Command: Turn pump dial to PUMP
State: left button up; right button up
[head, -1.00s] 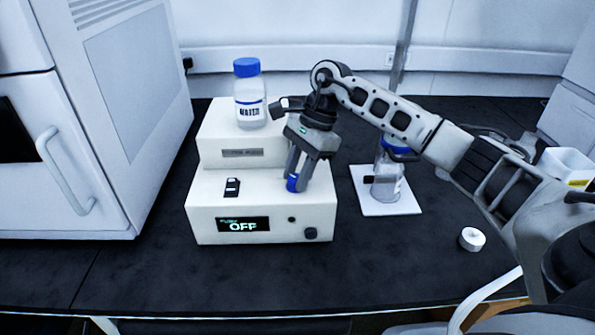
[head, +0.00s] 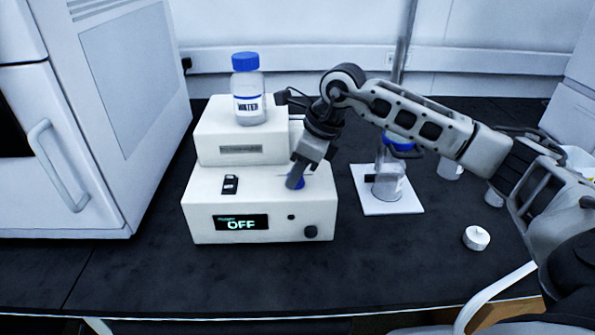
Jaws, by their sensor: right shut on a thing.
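The white pump unit (head: 205,205) stands on the dark bench, with a display (head: 241,222) on its front that reads OFF. A blue dial (head: 298,183) sits on its top near the right side, partly hidden by my gripper. My right gripper (head: 295,182) points down from above and is shut on the blue dial. A small black knob (head: 311,232) is at the lower right of the front face. A black switch (head: 230,184) lies on the top at the left. My left gripper is not in view.
A blue-capped WATER bottle (head: 249,102) stands on the raised rear box (head: 240,150). Another blue-capped bottle (head: 387,183) stands on a white plate (head: 413,205) to the right. A small white cap (head: 476,238) lies at the right. A large white cabinet (head: 110,150) fills the left.

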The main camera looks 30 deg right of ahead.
jog(key=shift+m+t+h+b, duration=0.3)
jog(key=shift+m, duration=0.6)
jog(key=m+h, duration=0.1)
jog(key=m, duration=0.1)
jog(key=shift+a+m+b, duration=0.1)
jog(key=shift+m+b, duration=0.3)
jog(key=shift+m+t+h+b, duration=0.3)
jog(key=shift+m+h+b, duration=0.15)
jog(key=shift+m, duration=0.75)
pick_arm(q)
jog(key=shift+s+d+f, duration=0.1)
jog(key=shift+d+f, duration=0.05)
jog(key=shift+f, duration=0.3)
pick_arm(e)
jog(key=shift+m, duration=0.4)
jog(key=shift+h, duration=0.25)
jog(key=o, duration=1)
jog(key=shift+c, duration=0.2)
jog(key=shift+r, duration=0.1)
